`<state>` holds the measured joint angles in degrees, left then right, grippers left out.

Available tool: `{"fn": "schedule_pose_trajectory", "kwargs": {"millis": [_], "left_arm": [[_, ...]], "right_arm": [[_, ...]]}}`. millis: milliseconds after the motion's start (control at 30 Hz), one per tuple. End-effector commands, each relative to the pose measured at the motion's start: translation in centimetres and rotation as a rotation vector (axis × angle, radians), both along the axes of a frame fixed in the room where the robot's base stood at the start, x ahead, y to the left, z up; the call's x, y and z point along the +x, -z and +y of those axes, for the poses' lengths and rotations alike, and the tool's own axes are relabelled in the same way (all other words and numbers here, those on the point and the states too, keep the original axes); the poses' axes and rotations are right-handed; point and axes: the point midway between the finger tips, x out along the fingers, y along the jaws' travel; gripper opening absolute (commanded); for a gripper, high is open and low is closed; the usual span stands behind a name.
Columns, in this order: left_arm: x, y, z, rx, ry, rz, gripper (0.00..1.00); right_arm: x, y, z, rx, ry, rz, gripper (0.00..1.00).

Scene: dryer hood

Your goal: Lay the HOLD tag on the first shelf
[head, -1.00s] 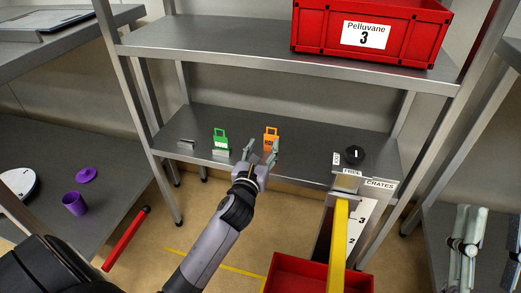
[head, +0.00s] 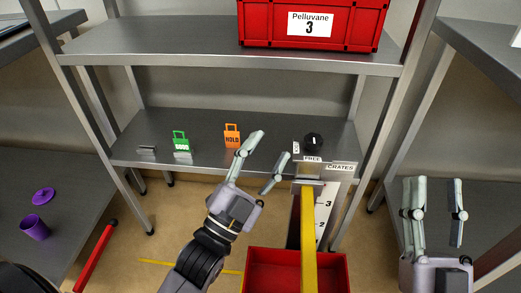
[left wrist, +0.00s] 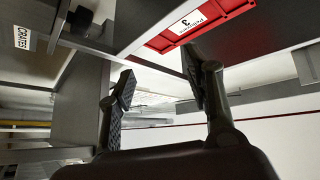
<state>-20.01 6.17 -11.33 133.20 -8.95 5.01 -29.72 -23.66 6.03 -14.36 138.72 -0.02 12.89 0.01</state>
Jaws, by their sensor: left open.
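The orange HOLD tag (head: 231,139) is on the lower grey shelf (head: 215,166), to the right of a green tag (head: 181,145). It looks upright, with its lettering facing me. My left gripper (head: 268,148) is open and empty in front of the shelf, just right of the HOLD tag and apart from it in the picture. In the left wrist view the two fingers (left wrist: 158,85) are spread with nothing between them, and the HOLD tag is not visible. My right gripper (head: 436,182) is open and empty at the far right.
A red Pelluvane crate (head: 270,28) sits on the upper shelf (head: 150,42). A black knob (head: 313,140) and FREE and CRATES labels are at the lower shelf's right. A yellow post (head: 308,240) and red bin (head: 265,262) stand in front. The upper shelf's left is bare.

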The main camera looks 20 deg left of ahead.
Motion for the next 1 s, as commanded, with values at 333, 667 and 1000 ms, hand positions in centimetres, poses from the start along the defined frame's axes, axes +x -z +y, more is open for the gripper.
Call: {"fn": "schedule_pose_trajectory", "kwargs": {"millis": [333,667,1000], "left_arm": [[-4.6,-4.9,-0.8,-0.621,0.389,-0.004,0.47],[-4.7,-5.0,-0.8,-0.639,0.402,-0.004,0.47],[-3.0,-1.7,-0.9,-0.622,0.339,0.155,0.47]], "right_arm": [[0.0,0.0,0.0,0.0,0.0,0.0,0.4],[0.0,0.0,0.0,0.001,-0.001,-0.001,0.4],[1.6,3.1,0.1,-0.045,0.007,0.159,0.4]]}}
